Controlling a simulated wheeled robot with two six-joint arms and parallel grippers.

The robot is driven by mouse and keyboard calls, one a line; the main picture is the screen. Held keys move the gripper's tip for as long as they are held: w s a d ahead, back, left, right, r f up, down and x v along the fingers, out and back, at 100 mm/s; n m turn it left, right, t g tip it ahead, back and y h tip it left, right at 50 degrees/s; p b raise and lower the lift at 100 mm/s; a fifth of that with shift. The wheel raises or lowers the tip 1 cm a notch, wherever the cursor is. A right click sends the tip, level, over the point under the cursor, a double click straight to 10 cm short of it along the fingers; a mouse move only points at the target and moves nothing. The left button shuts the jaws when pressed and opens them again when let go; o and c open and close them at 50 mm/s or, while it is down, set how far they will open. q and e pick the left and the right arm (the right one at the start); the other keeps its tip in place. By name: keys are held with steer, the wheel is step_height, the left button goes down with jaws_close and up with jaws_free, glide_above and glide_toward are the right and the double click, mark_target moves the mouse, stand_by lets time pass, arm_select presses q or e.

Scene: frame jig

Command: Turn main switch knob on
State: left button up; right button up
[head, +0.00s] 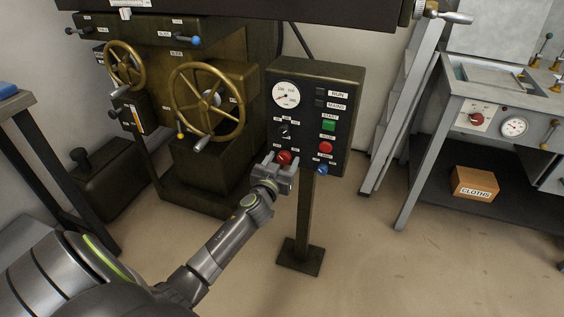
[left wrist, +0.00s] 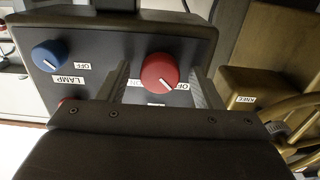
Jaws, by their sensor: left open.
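The red knob (head: 283,157) is low on the left of the dark control panel (head: 336,128). It is large in the left wrist view (left wrist: 160,71), where its white pointer line slants down right toward an OFF label (left wrist: 183,86). A second label left of it is partly covered by a finger, and one below it is mostly hidden. My left gripper (head: 280,162) is open at the panel, its fingers either side of the red knob, with gaps showing in the left wrist view (left wrist: 160,66). I cannot tell how deep the fingers reach. My right gripper is out of view.
A blue LAMP knob (head: 321,169) sits beside the red knob, with red (head: 326,147) and green (head: 329,125) buttons above. A gauge (head: 286,95) is at the panel's top left. A machine with brass handwheels (head: 207,101) stands left. Floor is clear right of the post.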

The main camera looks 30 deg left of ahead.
arm_select(q)
steer(key=c, duration=1)
